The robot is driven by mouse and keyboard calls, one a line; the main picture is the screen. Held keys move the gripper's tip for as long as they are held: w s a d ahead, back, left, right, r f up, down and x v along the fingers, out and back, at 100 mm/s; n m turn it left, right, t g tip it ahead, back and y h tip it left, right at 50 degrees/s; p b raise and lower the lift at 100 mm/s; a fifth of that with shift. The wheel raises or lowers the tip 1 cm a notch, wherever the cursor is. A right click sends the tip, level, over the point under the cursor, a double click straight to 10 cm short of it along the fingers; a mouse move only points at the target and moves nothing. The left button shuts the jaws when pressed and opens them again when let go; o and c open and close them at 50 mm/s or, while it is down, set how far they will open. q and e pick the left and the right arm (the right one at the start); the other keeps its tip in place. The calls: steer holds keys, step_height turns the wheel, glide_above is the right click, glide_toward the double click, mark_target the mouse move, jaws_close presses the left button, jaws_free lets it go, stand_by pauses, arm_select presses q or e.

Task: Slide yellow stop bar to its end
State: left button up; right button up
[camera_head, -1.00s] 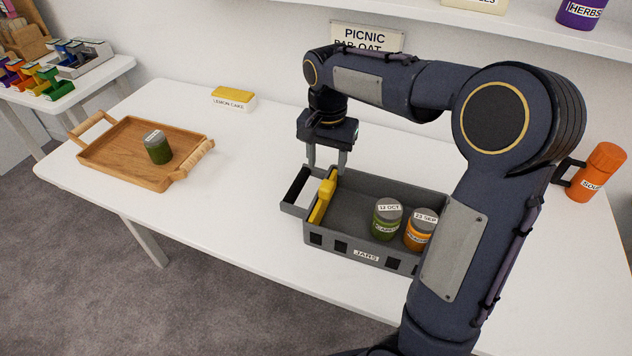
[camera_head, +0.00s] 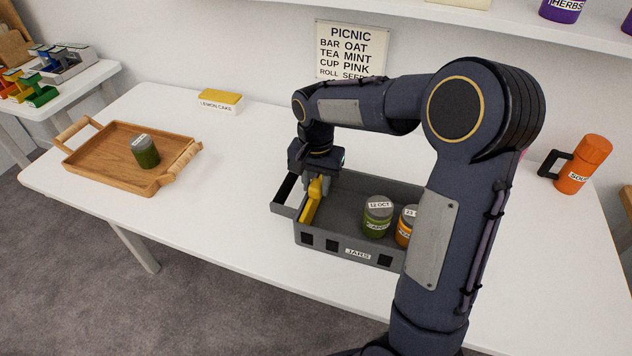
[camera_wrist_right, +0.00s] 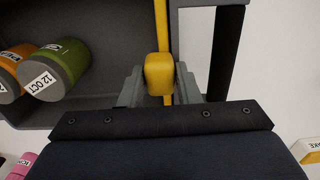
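The yellow stop bar (camera_head: 311,204) spans the grey jar bin (camera_head: 335,238) near its left end. It has a raised knob, which shows in the wrist view (camera_wrist_right: 159,75). My right gripper (camera_head: 321,187) is down at the bar, one finger on each side of the knob. In the wrist view the fingers (camera_wrist_right: 160,82) sit close against the knob and appear shut on it. Inside the bin, to the right, stand a green jar (camera_head: 376,218) labelled 12 OCT and an orange jar (camera_head: 404,228), partly hidden by my arm. My left gripper is not in view.
The bin has an open handle (camera_head: 284,195) at its left end. A wooden tray (camera_head: 105,168) with a green jar (camera_head: 145,151) stands at left, a lemon cake box (camera_head: 219,102) behind. An orange flask (camera_head: 585,165) stands at right. The white table between tray and bin is clear.

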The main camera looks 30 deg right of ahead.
jaws_close()
steer(key=s+d, duration=0.3)
steer(key=shift+s, duration=0.2)
steer(key=shift+o, duration=2.4)
jaws_free()
step_height(320, 180, up, 8)
steer(key=shift+p, duration=0.3)
